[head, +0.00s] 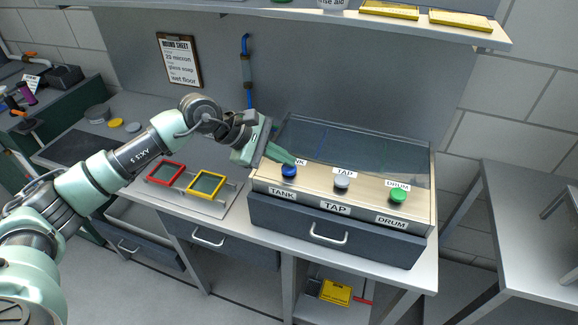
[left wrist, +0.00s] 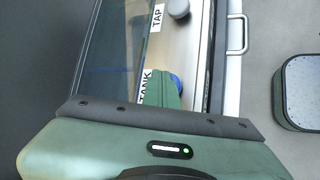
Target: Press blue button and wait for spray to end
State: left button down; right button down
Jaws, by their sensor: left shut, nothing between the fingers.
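The blue button (head: 289,171) is on the left of the wooden front panel (head: 365,188), above the label TANK. Beside it are a grey button (head: 342,181) by TAP and a green button (head: 397,194) by DRUM. My left gripper (head: 290,159) is shut and empty, its fingertips right at the blue button; I cannot tell whether they touch it. In the left wrist view the fingers cover most of the blue button (left wrist: 176,81), and the grey button (left wrist: 178,8) shows above. No spray is visible behind the glass cover (head: 350,150). My right gripper is not in view.
A red frame (head: 165,172) and a yellow frame (head: 205,185) stand on a rack left of the box. A blue-topped tube (head: 246,70) runs up the back wall. A shelf (head: 300,15) overhangs the bench. A side table (head: 520,200) is at right.

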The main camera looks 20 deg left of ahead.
aim_at(285, 168)
pick_arm(q)
jog(key=shift+f, duration=0.2)
dwell(0.5)
jog(key=shift+r, duration=1.05)
jog(key=shift+r+p, duration=1.15)
jog(key=shift+r, duration=1.35)
